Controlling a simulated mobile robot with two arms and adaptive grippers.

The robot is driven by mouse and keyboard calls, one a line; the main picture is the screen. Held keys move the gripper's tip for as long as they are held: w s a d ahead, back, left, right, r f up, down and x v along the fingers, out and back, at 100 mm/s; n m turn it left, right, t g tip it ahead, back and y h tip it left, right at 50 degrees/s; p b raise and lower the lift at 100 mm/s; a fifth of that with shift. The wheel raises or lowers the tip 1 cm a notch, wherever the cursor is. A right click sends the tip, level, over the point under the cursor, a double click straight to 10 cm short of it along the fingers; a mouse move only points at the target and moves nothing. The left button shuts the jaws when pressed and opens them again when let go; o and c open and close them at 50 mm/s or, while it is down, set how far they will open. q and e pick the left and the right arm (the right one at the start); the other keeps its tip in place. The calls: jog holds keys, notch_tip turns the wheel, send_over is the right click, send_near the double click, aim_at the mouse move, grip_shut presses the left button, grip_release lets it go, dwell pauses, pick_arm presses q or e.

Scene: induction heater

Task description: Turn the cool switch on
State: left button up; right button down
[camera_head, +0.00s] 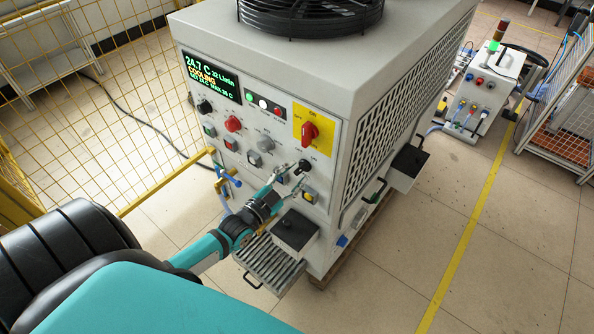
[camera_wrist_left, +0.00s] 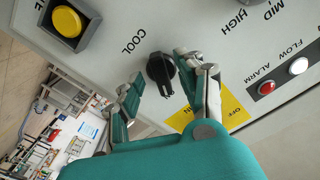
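The cool switch is a black rotary knob (camera_wrist_left: 160,68) beside the printed word COOL in the left wrist view. It also shows at the lower right of the control panel in the head view (camera_head: 304,166). My left gripper (camera_wrist_left: 162,78) is open, with one finger on either side of the knob. A gap shows between the left finger and the knob; the right finger is very close to it, and I cannot tell if it touches. In the head view my left gripper (camera_head: 294,181) reaches the panel from below left. My right gripper is not in view.
The cooling cabinet (camera_head: 400,95) carries a lit display (camera_head: 211,77), a red main switch on a yellow plate (camera_head: 310,130) and several other knobs. A yellow button (camera_wrist_left: 67,21) sits near the knob. A yellow mesh fence (camera_head: 110,100) stands left.

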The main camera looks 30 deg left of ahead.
pick_arm(q)
jog(key=shift+w+d, duration=0.1)
jog(key=shift+w, duration=0.75)
jog(key=shift+c, duration=0.3)
grip_shut()
jog(key=shift+r, duration=0.1)
jog(key=n, duration=0.4)
jog(key=shift+p, duration=0.3)
jog(key=shift+o, duration=0.3)
grip_release()
jog(key=s, duration=1.2)
jog(key=shift+a, duration=0.4)
